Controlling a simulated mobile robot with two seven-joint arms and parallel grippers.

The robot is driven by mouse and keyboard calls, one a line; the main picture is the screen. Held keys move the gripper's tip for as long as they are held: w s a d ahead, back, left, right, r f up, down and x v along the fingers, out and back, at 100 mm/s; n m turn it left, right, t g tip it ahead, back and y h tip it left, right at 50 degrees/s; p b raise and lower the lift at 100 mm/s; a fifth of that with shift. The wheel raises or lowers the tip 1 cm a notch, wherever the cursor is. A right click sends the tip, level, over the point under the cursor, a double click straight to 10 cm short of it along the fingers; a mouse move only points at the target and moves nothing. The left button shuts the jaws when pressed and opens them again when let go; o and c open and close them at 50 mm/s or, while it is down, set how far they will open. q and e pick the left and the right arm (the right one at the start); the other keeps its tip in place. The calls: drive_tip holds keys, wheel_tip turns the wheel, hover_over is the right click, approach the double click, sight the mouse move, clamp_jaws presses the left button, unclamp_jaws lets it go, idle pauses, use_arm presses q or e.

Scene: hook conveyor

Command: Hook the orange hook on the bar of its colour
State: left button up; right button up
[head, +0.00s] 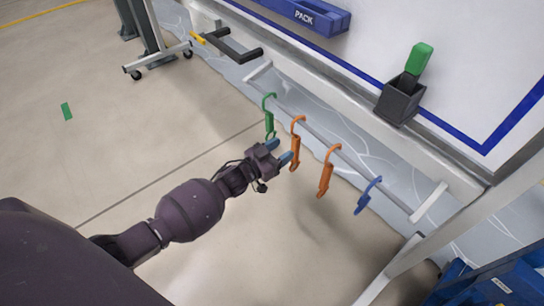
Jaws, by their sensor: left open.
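One orange hook (295,148) hangs by its curved top from a long grey bar (390,188). A second orange hook (326,176) hangs on the same bar to its right. My left gripper (282,152) is open, and its blue-tipped fingers are right beside the lower body of the first orange hook. I cannot tell whether that hook is between the fingers or just beyond them. No orange bar shows. My right gripper is not in view.
A green hook (269,119) hangs left of the orange ones and a blue hook (368,195) hangs to their right. The floor at left is mostly clear.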

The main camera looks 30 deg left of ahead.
sight(293, 143)
use_arm(q)
drive_tip(key=x, duration=0.2)
drive_tip(key=b+x, duration=0.1)
drive_tip(key=x, duration=0.2)
drive_tip(key=shift+w+f, duration=0.15)
drive_tip(key=shift+f, duration=0.05)
drive_tip(key=shift+w+d+r, duration=0.15)
drive_tip(key=shift+w+d, duration=0.05)
drive_tip(key=shift+w, duration=0.2)
clamp_jaws()
idle(0.3)
